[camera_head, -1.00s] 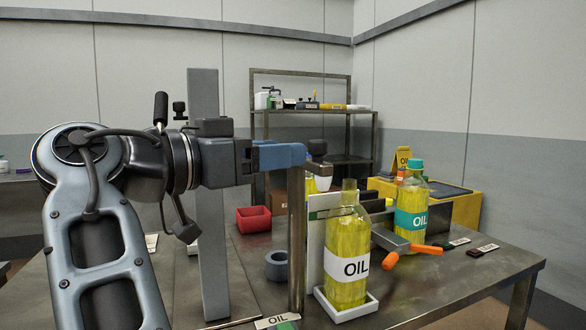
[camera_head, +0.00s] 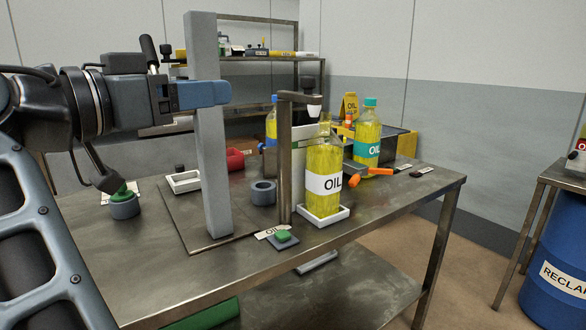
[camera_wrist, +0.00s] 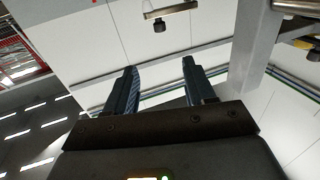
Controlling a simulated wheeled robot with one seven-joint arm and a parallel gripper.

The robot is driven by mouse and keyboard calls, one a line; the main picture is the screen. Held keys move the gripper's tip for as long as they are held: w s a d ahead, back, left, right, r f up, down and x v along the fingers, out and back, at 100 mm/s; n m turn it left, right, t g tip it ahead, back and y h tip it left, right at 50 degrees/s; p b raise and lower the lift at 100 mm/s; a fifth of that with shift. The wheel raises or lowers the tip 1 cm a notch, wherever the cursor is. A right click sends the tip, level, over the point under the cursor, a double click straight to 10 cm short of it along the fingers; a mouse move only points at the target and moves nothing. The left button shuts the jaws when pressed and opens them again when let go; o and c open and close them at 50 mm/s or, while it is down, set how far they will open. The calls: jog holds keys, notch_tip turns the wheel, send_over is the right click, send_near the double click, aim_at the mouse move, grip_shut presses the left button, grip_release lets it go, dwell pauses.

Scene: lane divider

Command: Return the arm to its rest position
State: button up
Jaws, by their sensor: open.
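My gripper (camera_head: 222,93) is at the upper left of the head view, raised above the metal table and pointing right. Its blue fingers lie close to the grey upright post (camera_head: 208,150); I cannot tell whether they touch it. In the wrist view my gripper (camera_wrist: 160,78) shows two dark blue fingers spread apart with nothing between them. My arm fills the left side of the head view.
On the metal table (camera_head: 330,240) stand an oil bottle (camera_head: 323,175) on a white tray, a teal-capped oil bottle (camera_head: 367,135), a metal stand (camera_head: 286,160), a grey ring (camera_head: 263,193) and a red bin (camera_head: 235,158). A blue drum (camera_head: 560,265) stands at right.

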jog(key=w+d+f+n+t+y+p, duration=0.1)
jog(key=d+f+n+y, duration=0.15)
jog(key=f, duration=0.55)
jog(key=w+d+f+n+y, duration=0.1)
jog(key=w+d+f+n, duration=0.2)
jog(key=f, duration=0.4)
jog(key=d+f+n+t+y+p, duration=0.15)
jog(key=d+f, duration=0.25)
jog(key=f, duration=0.4)
jog(key=s+d+f+n+g+y, duration=0.1)
jog(key=s+d+f+n+y, duration=0.15)
jog(key=s+d+f, duration=0.5)
jog(key=s+d+f+n+g+y, duration=0.1)
jog(key=s+d+f+n+y, duration=0.2)
jog(key=f, duration=0.7)
jog(key=s+d+f+y+p, duration=0.1)
jog(key=s+d, duration=0.3)
jog(key=s, duration=0.5)
jog(key=s+d+f+y+p, duration=0.1)
jog(key=s+d+f, duration=0.1)
jog(key=s+d, duration=0.5)
jog(key=s+d+r+m+p, duration=0.1)
jog(key=s+r+m, duration=0.1)
jog(key=s+r, duration=0.5)
jog(key=s+d+r+m, duration=0.1)
jog(key=s+r+m, duration=0.1)
jog(key=s+r, duration=0.5)
jog(key=s+h, duration=0.1)
jog(key=s, duration=0.5)
jog(key=shift+d+p, duration=0.4)
